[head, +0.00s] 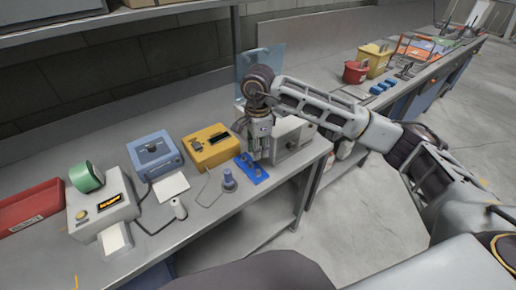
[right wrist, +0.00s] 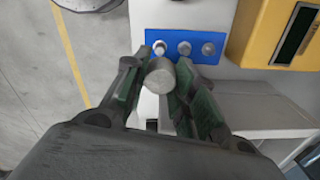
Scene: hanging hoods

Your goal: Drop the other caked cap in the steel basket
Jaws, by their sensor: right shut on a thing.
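My right gripper (head: 262,152) points down over a blue plate (head: 249,172) near the front right edge of the bench. In the right wrist view the right gripper (right wrist: 161,90) is shut on a grey, round-ended cap (right wrist: 160,76). The blue plate (right wrist: 172,37) lies just beyond it, with three small metal heads in a row, the left one (right wrist: 159,47) close to the held cap. I cannot tell whether the cap touches the plate. I cannot make out a steel basket for certain in either view. My left gripper is not in view.
A red bucket (head: 355,72) and yellow bin (head: 375,58) are further back right.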

